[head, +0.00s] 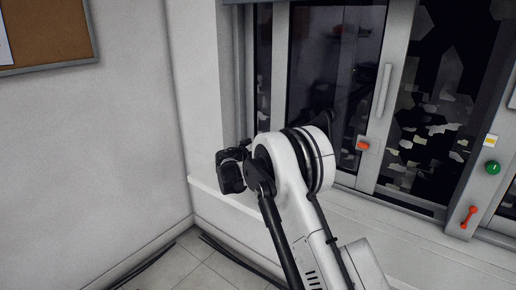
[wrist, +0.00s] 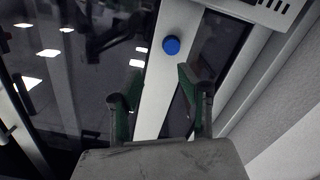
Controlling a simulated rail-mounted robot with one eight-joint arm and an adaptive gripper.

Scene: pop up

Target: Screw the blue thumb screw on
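The blue thumb screw (wrist: 171,45) shows as a round blue knob on a pale upright frame strip in the wrist view. My gripper (wrist: 156,97) has its two dark fingers with green inner pads spread apart, with nothing between them. The screw lies beyond the fingertips, and a gap shows between them. How far off it is in depth, I cannot tell. In the head view my gripper (head: 231,171) is a dark shape at the left of my white arm, near the window frame. The screw does not show there.
Glazed panels (head: 330,60) in grey frames stand behind my arm, with a vertical handle (head: 382,90). To the right are an orange-red block (head: 363,143), a green button (head: 492,168) and a red lever (head: 468,216). A white ledge (head: 400,235) runs below.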

